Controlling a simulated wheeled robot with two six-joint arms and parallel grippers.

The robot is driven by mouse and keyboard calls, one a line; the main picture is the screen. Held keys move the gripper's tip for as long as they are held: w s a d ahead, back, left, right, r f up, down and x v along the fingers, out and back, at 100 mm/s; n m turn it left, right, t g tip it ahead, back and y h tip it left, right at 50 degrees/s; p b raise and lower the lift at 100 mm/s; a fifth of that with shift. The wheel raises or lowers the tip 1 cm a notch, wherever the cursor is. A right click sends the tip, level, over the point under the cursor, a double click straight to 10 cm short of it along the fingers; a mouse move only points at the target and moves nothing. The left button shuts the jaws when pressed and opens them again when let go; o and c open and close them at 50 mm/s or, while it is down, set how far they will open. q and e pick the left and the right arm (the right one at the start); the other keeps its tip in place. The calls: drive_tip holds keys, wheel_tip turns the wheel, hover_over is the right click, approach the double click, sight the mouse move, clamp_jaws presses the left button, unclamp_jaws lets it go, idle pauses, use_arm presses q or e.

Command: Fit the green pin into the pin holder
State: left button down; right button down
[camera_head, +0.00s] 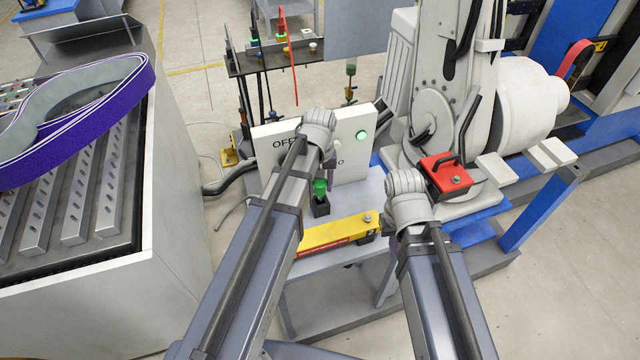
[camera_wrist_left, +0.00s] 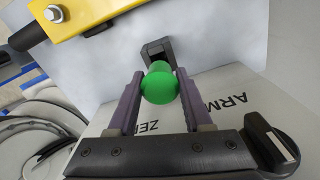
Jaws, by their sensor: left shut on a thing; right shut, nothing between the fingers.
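The green pin (camera_head: 320,187) is between the purple fingers of my left gripper (camera_wrist_left: 160,76), which is shut on it. In the left wrist view the round end of the pin (camera_wrist_left: 160,84) faces the camera. The dark pin holder (camera_head: 320,207) stands on the grey table directly below the pin in the head view. Part of the holder (camera_wrist_left: 156,49) shows just beyond the pin in the left wrist view. The pin's lower end is hidden, so I cannot tell whether it is inside the holder. My right gripper is hidden behind its own arm.
A yellow bar (camera_head: 335,231) lies on the table in front of the holder. A white panel (camera_head: 272,147) with lettering and a green button stands behind it. A red box (camera_head: 445,175) with a black handle is at the right. A large machine rises behind.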

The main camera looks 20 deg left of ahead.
use_arm(q)
drive_tip(key=shift+f+b, duration=0.9)
drive_tip(key=shift+f, duration=0.05)
drive_tip(key=shift+c, duration=1.2)
unclamp_jaws()
wheel_tip(320, 180, up, 8)
drive_tip(key=p, duration=0.8)
drive_tip(key=shift+f, duration=0.1)
drive_tip(key=shift+s+d+f, duration=0.1)
drive_tip(key=shift+s+d, duration=0.1)
drive_tip(key=s+d+f+m+y+b, duration=0.1)
drive_tip(key=s+d+f+m+b, duration=0.2)
drive_tip(key=s+d+m, duration=0.4)
drive_tip(key=s+d, duration=0.3)
drive_tip(key=s, duration=0.4)
drive_tip(key=shift+m+b, duration=0.3)
drive_tip(key=shift+b, duration=0.05)
